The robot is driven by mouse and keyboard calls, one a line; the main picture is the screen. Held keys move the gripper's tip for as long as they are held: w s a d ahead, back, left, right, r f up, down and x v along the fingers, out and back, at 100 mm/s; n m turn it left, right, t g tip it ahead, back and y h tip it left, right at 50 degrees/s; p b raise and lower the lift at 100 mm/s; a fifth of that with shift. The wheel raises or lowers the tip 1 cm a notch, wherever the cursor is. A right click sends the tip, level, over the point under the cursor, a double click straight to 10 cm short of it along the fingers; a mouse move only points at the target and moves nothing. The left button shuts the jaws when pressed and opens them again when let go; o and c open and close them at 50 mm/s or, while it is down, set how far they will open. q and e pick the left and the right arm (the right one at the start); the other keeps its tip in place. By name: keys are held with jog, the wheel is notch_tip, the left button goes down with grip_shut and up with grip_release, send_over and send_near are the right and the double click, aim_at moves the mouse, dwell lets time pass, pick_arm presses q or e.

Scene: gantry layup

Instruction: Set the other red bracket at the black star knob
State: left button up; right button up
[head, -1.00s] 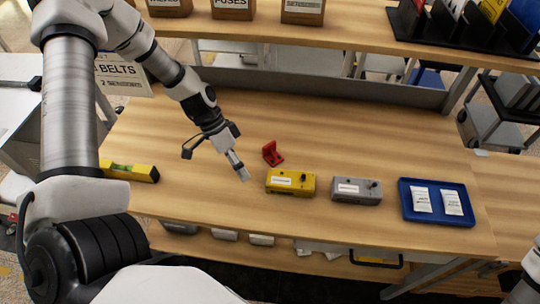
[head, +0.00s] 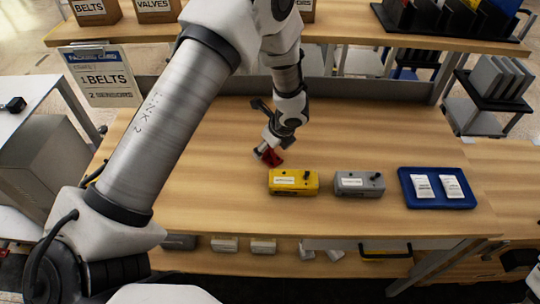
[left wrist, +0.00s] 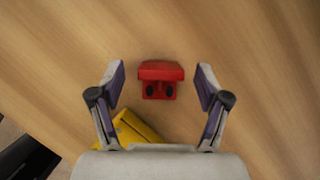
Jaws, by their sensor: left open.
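A red bracket (head: 274,158) stands on the wooden bench, behind and left of a yellow box (head: 293,182). My left gripper (head: 264,152) is down at the bracket and partly hides it in the head view. In the left wrist view, the red bracket (left wrist: 160,77) sits between the open fingers of my left gripper (left wrist: 160,84), with a gap on each side. Its two dark holes face the camera. The yellow box and a grey box (head: 358,184) each carry a small black knob; I cannot make out a star shape. Only one red bracket shows. My right gripper is out of view.
The yellow box (left wrist: 138,127) lies close to the bracket, below it in the left wrist view. A blue tray (head: 437,202) with two white packets stands to the right. A shelf with bins runs along the back. The bench left of the bracket is clear.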

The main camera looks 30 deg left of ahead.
pick_arm(q)
jog(key=shift+w+f, duration=0.2)
jog(key=shift+f, duration=0.05)
jog(key=shift+s+r, duration=0.1)
jog(key=shift+s, duration=0.05)
grip_shut()
